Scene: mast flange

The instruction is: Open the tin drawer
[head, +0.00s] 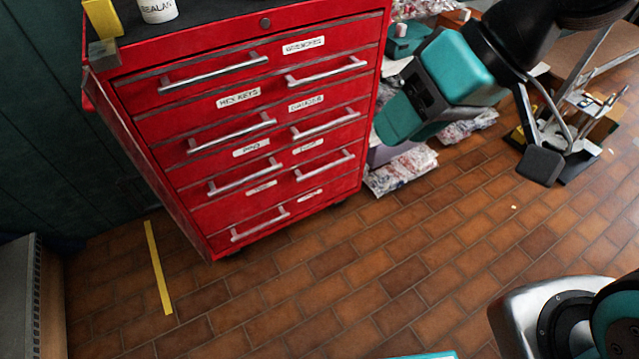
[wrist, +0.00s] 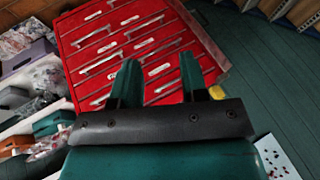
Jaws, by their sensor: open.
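A red drawer cabinet (head: 222,126) stands at the upper left of the head view, its front covered by two columns of drawers with silver bar handles and white labels. One label reads HEX KEYS (head: 238,97); most others are too small to read, and I cannot make out one saying tin. All the drawers look shut. My gripper (head: 398,118) is right of the cabinet in the head view, apart from the handles. In the wrist view my gripper (wrist: 157,72) is open and empty, its two teal fingers pointing at the cabinet front (wrist: 120,45), which appears tilted.
A white bottle (head: 157,10) and a yellow item (head: 102,18) are on top of the cabinet. Bagged goods (head: 402,170) lie beside its right side. A workbench (head: 590,55) is at the far right. The brick floor before the cabinet is clear, with a yellow strip (head: 158,268).

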